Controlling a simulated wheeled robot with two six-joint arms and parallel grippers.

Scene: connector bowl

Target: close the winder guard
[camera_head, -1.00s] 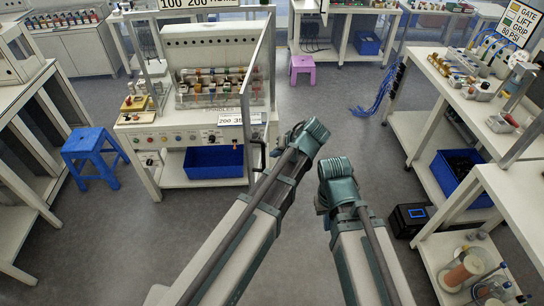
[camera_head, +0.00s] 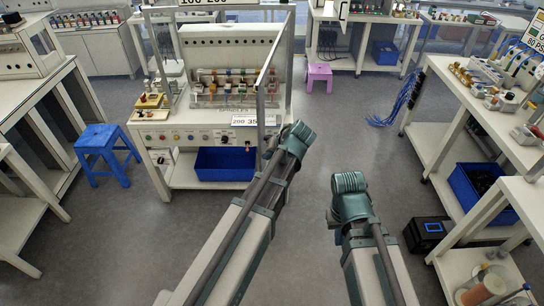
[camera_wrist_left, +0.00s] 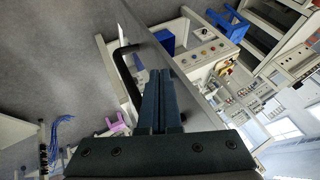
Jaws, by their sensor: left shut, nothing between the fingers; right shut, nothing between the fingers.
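The winder (camera_head: 230,85) is a white bench machine with a row of bobbins, left of centre in the head view. Its guard (camera_head: 268,75) is a framed clear panel swung out toward me from the right side. In the left wrist view, the guard (camera_wrist_left: 172,62) runs diagonally, with a black bar handle (camera_wrist_left: 125,68) on it. My left gripper (camera_wrist_left: 160,75) is shut and empty, its fingertips close to the handle; I cannot tell whether they touch the panel. In the head view the left fingers are hidden by my arm. My right gripper's fingers do not show.
A blue stool (camera_head: 102,145) stands left of the winder, and a blue bin (camera_head: 222,165) sits on its lower shelf. A pink stool (camera_head: 319,75) is behind. Benches line the right side, with a black box (camera_head: 427,232) on the floor. The floor between is clear.

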